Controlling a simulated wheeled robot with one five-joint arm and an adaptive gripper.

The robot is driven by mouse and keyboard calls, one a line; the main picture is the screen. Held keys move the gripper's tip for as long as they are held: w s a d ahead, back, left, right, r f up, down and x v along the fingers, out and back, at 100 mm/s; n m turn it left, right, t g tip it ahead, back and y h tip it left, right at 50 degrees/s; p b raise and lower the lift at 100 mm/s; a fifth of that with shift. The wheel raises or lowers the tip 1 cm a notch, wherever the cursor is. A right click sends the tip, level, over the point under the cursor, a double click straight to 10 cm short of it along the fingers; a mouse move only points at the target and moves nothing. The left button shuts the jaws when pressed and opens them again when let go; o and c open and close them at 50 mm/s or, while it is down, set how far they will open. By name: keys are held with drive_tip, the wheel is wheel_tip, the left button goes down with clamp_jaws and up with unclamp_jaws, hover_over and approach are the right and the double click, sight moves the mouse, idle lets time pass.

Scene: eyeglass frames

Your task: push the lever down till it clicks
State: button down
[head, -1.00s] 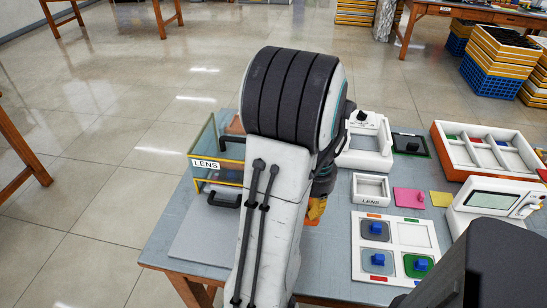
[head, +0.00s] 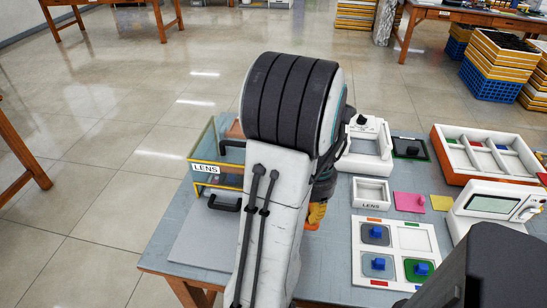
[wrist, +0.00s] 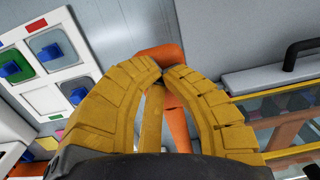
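My gripper (head: 316,214) shows only partly in the head view, behind my arm, over the grey table. In the wrist view, its two yellow fingers (wrist: 162,73) curve in, with their tips almost together and nothing clearly held between them. An orange bar-like piece (wrist: 176,125) with a rounded end lies behind the fingers; I cannot tell whether it is the lever or whether the fingers touch it. My arm hides part of the table. A white device (head: 367,145) with a black knob stands beyond my arm.
The LENS drawer box (head: 206,168) is at left, with black handles. A white LENS tray (head: 371,192), a panel with blue pegs (head: 411,236), a pink pad (head: 408,202), a screen device (head: 493,204) and an orange-sided bin (head: 455,167) fill the right.

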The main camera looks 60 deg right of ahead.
drive_tip(key=shift+r, duration=0.45)
drive_tip(key=shift+r+p, duration=0.1)
drive_tip(key=shift+p, duration=0.2)
drive_tip(key=shift+w+d+r+p, duration=0.1)
drive_tip(key=shift+d+r+p, duration=0.1)
drive_tip(key=shift+r+p, duration=0.65)
drive_tip(key=shift+d+r+p, duration=0.15)
drive_tip(key=shift+r+p, duration=0.55)
drive_tip(key=shift+r, duration=0.2)
drive_tip(key=shift+d+r+p, duration=0.1)
drive_tip(key=shift+r+p, duration=0.45)
drive_tip(key=shift+w+d+r+p, duration=0.1)
drive_tip(key=shift+d+r+p, duration=0.1)
drive_tip(key=shift+r+p, duration=0.45)
drive_tip(key=shift+w+d+r+p, duration=0.1)
drive_tip(key=shift+d+r+p, duration=0.1)
drive_tip(key=shift+r+p, duration=0.4)
drive_tip(key=shift+r, duration=0.1)
drive_tip(key=r+p, duration=0.1)
drive_tip(key=d+r+p, duration=0.1)
drive_tip(key=r, duration=0.1)
drive_tip(key=r+p, duration=0.1)
drive_tip(key=p, duration=0.1)
drive_tip(key=shift+w+d+r, duration=0.25)
drive_tip(key=shift+r, duration=0.05)
